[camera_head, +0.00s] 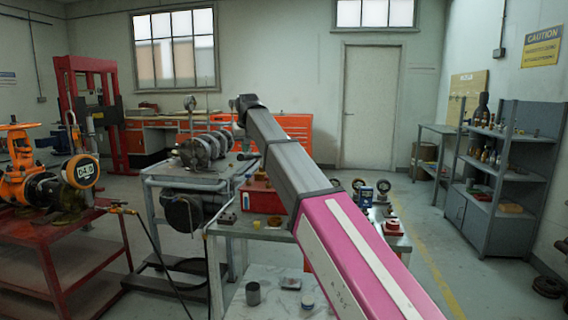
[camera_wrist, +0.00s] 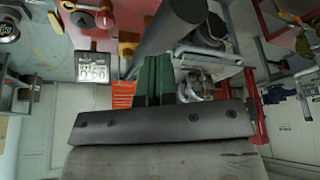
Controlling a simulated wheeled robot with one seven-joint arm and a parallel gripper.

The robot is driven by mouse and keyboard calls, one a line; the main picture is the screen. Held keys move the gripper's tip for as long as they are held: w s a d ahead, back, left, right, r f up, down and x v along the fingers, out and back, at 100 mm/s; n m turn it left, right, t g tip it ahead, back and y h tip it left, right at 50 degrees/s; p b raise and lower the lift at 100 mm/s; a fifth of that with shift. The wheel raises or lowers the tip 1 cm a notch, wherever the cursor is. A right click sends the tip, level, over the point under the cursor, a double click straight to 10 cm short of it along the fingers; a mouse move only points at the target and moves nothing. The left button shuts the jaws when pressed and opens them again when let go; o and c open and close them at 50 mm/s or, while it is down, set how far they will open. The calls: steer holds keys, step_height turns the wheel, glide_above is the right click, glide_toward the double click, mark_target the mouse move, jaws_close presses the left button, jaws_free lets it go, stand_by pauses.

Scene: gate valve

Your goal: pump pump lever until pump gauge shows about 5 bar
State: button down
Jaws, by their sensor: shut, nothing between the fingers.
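My gripper (camera_wrist: 155,62) shows in the wrist view as two green fingers, closed together with nothing between them. A thick dark grey bar (camera_wrist: 168,28), perhaps the pump lever, slants just past the fingertips; I cannot tell whether they touch. A red body (camera_head: 262,198), probably the pump, sits on the middle bench in the head view, partly behind my arm. A small display (camera_wrist: 93,67) appears upside down in the wrist view, its digits too blurred to read surely. In the head view, an orange-rimmed round gauge (camera_head: 82,171) at the left reads 04.0.
The orange valve (camera_head: 18,165) stands on a red bench (camera_head: 60,250) at the left, with a hose running toward the middle. A cup (camera_head: 253,293) and small items lie on the near tabletop. Shelves (camera_head: 510,160) stand at the right. Floor before the door (camera_head: 370,108) is clear.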

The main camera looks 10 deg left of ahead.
step_height(320, 180, down, 7)
steer(key=shift+f, duration=0.2)
stand_by(1.0)
step_height(320, 180, up, 8)
steer(key=shift+f, duration=0.4)
stand_by(0.5)
